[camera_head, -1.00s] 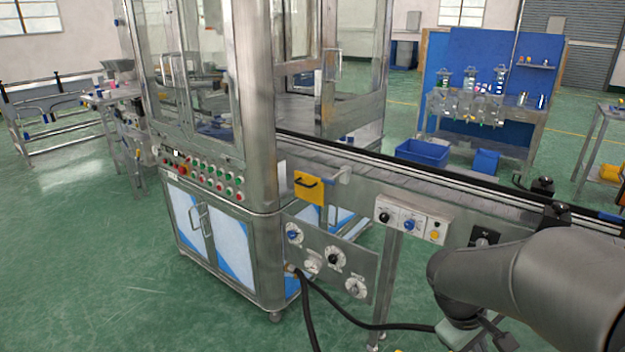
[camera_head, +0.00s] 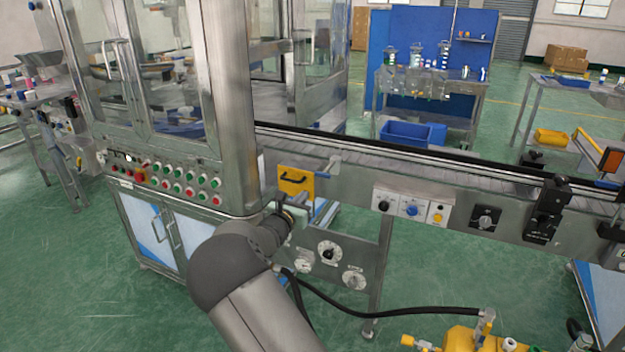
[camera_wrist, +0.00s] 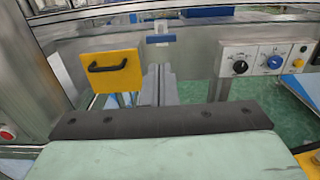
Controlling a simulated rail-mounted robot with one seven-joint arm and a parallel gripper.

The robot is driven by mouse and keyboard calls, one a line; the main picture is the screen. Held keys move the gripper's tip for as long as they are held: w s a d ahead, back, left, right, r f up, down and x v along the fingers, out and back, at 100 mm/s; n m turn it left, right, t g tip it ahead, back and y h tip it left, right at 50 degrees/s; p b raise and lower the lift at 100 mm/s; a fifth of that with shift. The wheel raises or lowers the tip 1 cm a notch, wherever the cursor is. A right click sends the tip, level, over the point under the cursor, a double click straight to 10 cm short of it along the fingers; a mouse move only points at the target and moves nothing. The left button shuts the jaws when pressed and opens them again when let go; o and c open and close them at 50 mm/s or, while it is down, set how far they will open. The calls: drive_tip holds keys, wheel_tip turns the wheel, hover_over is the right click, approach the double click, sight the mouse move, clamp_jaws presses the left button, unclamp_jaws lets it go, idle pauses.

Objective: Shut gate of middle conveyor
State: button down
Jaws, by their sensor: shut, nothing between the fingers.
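The gate is a yellow plate (camera_head: 297,181) with a black handle (camera_head: 292,179), on the near side of the conveyor (camera_head: 400,165) next to the machine's corner post. In the wrist view the yellow plate (camera_wrist: 111,72) is left of centre, with its handle (camera_wrist: 108,66) facing me. My gripper (camera_head: 300,212) is just below and in front of the plate in the head view, partly hidden by my arm. In the wrist view its two grey fingers (camera_wrist: 159,84) are together and empty, right of the plate and apart from the handle in the picture.
A blue-and-white bracket (camera_wrist: 160,34) sits on the conveyor edge above the fingers. A knob box (camera_head: 412,209) is to the right and a knob panel (camera_head: 335,258) below. The glass-doored machine (camera_head: 165,90) stands left. A black hose (camera_head: 390,322) crosses the lower foreground.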

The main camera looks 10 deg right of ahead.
sight(321, 175)
drive_tip(key=p+x, duration=0.2)
drive_tip(key=x, duration=0.9)
drive_tip(key=shift+w+d, duration=0.1)
drive_tip(key=shift+w, duration=0.1)
